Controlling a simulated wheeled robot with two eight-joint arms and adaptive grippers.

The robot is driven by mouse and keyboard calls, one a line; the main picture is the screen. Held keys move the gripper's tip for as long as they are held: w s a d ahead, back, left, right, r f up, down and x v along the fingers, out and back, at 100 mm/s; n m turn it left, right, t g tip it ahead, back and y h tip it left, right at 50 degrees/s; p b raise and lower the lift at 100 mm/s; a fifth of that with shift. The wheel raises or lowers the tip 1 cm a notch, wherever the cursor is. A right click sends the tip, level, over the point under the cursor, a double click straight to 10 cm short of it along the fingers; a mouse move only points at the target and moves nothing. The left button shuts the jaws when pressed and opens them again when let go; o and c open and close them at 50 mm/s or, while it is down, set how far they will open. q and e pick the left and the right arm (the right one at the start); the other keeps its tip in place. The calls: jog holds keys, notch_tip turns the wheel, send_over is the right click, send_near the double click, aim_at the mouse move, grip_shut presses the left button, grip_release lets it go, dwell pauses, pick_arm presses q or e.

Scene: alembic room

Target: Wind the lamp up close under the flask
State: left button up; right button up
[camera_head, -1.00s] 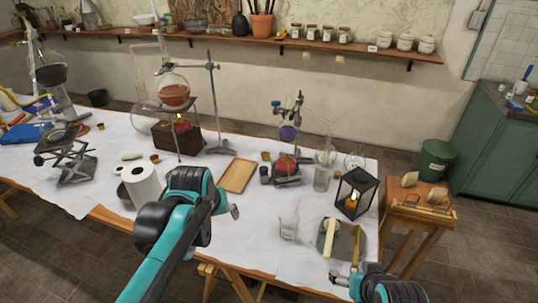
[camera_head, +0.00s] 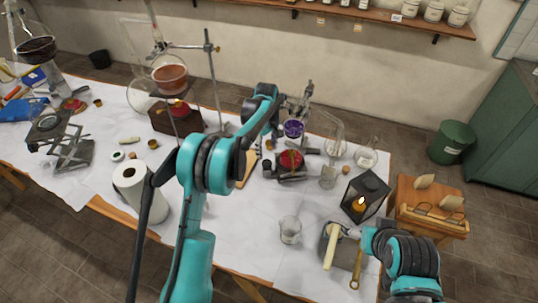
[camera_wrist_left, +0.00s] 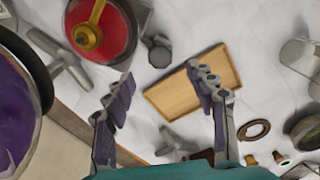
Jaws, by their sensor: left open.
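A red lamp (camera_head: 290,160) sits on a low grey stand, below a round flask of purple liquid (camera_head: 293,128) held by a clamp stand. The left wrist view shows the red lamp (camera_wrist_left: 100,28) with its brass burner at the top left and the purple flask (camera_wrist_left: 15,115) close at the left edge.
A wooden tray (camera_wrist_left: 190,88) lies beneath my left gripper. A glass beaker (camera_head: 290,230), a black lantern (camera_head: 364,197) and glassware (camera_head: 329,176) stand right of it. A brown-liquid flask (camera_head: 170,78) on a ring stand and a paper roll (camera_head: 140,190) are left.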

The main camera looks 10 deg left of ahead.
aim_at(267, 162)
pick_arm(q)
notch_tip(267, 162, down, 7)
jog(key=shift+f+b, duration=0.2)
jog(key=shift+b, duration=0.75)
jog(key=c, duration=1.2)
